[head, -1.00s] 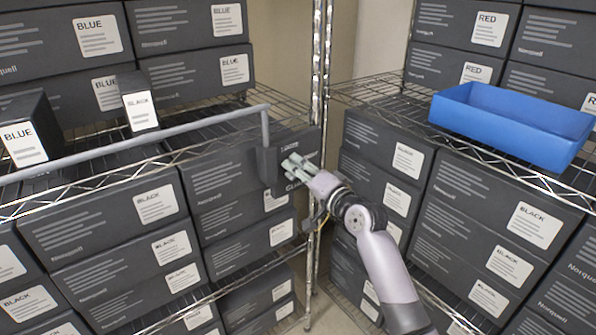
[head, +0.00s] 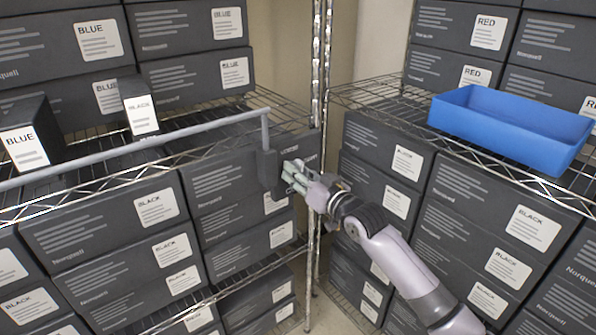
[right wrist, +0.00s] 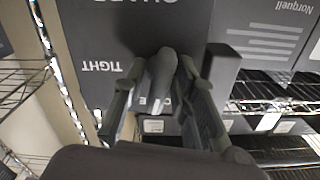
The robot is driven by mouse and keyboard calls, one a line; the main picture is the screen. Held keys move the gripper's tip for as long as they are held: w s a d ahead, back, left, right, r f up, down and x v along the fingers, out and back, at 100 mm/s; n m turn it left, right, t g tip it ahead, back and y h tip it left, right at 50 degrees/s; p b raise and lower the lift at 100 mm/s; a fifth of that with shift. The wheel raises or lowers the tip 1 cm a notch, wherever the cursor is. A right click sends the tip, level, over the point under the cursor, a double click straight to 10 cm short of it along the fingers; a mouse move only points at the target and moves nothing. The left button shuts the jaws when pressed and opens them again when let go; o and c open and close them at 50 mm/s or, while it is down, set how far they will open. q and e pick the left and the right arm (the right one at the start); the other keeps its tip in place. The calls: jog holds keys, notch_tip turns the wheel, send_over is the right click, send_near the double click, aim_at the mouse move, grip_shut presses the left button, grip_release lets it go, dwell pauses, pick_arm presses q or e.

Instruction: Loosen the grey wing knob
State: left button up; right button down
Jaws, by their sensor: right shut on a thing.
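The grey wing knob (right wrist: 162,76) shows in the right wrist view, standing out from a dark panel (right wrist: 130,25) with the upside-down word TIGHT. My right gripper (right wrist: 160,95) has one finger on each side of the knob and is shut on it. In the head view my right gripper (head: 291,172) reaches the same dark panel (head: 306,146) at the shelf corner, and its fingers mostly hide the knob. My left gripper is in neither view.
A grey bar (head: 135,147) runs from the panel to the left across the wire shelf. A blue bin (head: 505,128) sits on the right shelf. Black boxes (head: 480,215) fill both racks. A chrome post (head: 318,70) stands close behind my gripper.

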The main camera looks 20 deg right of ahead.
jog(key=shift+n, duration=1.1)
jog(key=shift+s+d+r, duration=0.1)
jog(key=shift+s, duration=0.15)
jog(key=c, duration=1.8)
grip_release()
jog(key=shift+w, duration=0.1)
jog(key=shift+o, duration=1)
jog(key=shift+w, duration=0.25)
jog(key=shift+s, duration=0.1)
jog(key=v, duration=1.2)
